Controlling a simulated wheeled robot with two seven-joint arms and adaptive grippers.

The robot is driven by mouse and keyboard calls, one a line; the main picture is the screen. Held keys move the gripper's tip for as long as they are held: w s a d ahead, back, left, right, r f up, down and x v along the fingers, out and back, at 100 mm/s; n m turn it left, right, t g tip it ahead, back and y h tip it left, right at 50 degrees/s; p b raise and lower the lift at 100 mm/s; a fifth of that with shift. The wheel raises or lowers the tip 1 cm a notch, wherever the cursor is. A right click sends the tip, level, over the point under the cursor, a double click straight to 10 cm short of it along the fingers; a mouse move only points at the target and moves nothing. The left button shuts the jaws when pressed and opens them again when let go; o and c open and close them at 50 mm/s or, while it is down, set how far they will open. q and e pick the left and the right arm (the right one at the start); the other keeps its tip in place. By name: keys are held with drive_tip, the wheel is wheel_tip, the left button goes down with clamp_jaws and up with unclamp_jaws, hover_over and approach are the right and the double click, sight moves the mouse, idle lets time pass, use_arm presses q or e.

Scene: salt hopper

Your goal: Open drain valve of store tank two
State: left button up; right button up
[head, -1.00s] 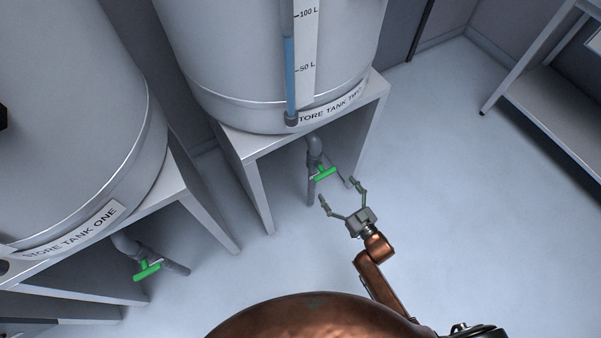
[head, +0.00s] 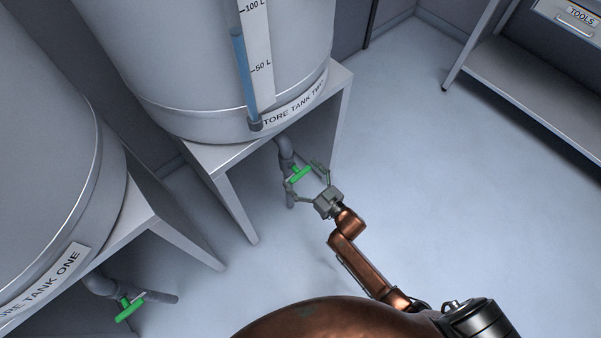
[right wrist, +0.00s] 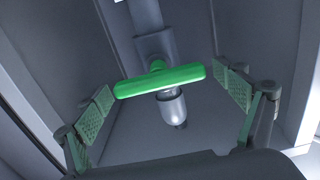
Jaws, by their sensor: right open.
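Store tank two (head: 200,60) stands on a grey stand (head: 338,95) in the head view, with its label on the lower rim. A grey drain pipe (head: 285,147) comes out below it and carries a valve with a green handle (head: 299,174). My right gripper (head: 306,176) is open, with its fingers on either side of the green handle. In the right wrist view the green handle (right wrist: 160,80) lies crosswise between the two finger pads, with gaps visible at both ends. The handle sits across the pipe. My left gripper is not in view.
Store tank one (head: 45,190) stands at the left, with its own green valve handle (head: 130,308) below. The stand's legs flank the valve of tank two. A shelf (head: 530,100) with a tools drawer (head: 570,20) stands at the right. The floor between is clear.

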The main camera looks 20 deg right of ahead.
drive_tip(key=c, duration=1.2)
drive_tip(key=shift+o, duration=0.2)
